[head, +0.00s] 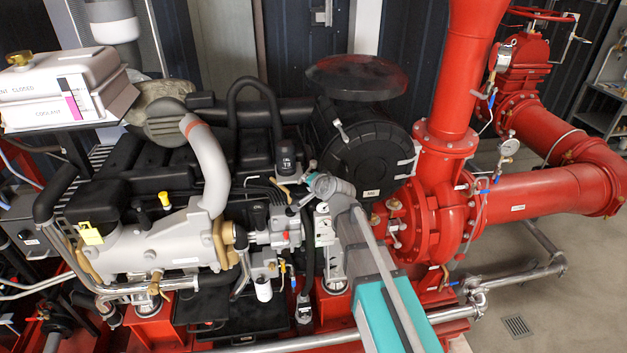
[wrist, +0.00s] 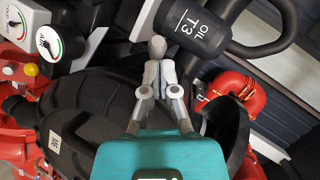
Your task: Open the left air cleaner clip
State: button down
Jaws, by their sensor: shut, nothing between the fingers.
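The air cleaner (head: 368,150) is a round black housing with a ribbed face in the middle of the head view. Its left clip (head: 341,131) is a small metal lever at the left rim, tilted outward from the housing. A right clip (head: 412,157) sits at the right rim. My gripper (head: 306,184) is below and left of the left clip, apart from it. In the wrist view my gripper (wrist: 158,47) has its grey fingers together, with nothing between them. The black housing (wrist: 90,115) lies behind the fingers; the left clip cannot be made out there.
A black canister marked OIL T3 (wrist: 196,30) stands close to the fingertips; it also shows in the head view (head: 288,157). Gauges (wrist: 50,43) are at left in the wrist view. Red pump pipes (head: 440,190) stand right of the air cleaner, grey engine parts (head: 160,240) left.

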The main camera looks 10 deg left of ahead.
jog(key=shift+w+a, duration=0.1)
jog(key=shift+a, duration=0.95)
jog(key=shift+w+d, duration=0.1)
jog(key=shift+d, duration=0.1)
jog(key=shift+w+d, duration=0.35)
jog(key=shift+d, duration=0.25)
